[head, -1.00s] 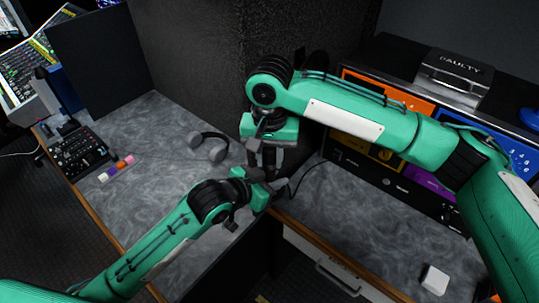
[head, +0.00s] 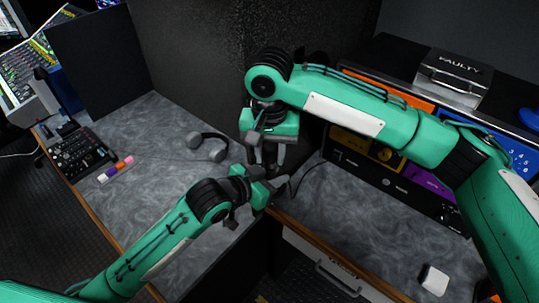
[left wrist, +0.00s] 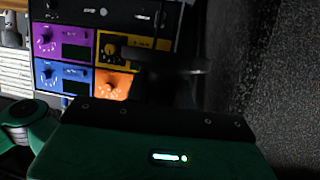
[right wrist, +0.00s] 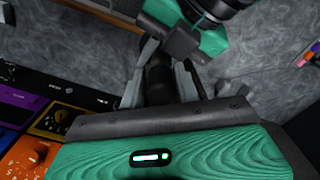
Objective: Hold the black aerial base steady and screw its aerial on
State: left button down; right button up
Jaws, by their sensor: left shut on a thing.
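My left gripper (head: 272,188) comes in from the left below my right gripper (head: 266,158), over the desk corner. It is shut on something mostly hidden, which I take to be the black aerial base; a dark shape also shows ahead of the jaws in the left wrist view. My right gripper points down, its two grey fingers spaced apart. In the right wrist view, a dark upright piece, likely the black aerial (right wrist: 158,80), stands between these fingers, above my left gripper (right wrist: 178,45). Whether the fingers press on it is unclear. The joint between aerial and base is hidden.
Grey headphones (head: 208,147) lie on the grey desk (head: 170,125), left of the grippers. A black wall panel (head: 200,65) rises behind. Coloured rack units (head: 355,148) stand to the right. A small white box (head: 434,280) sits on the right desk.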

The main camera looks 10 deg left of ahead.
jog(key=shift+r, duration=1.05)
jog(key=c, duration=0.4)
jog(key=shift+c, duration=0.2)
jog(key=shift+r, duration=0.1)
jog(key=shift+r, duration=2)
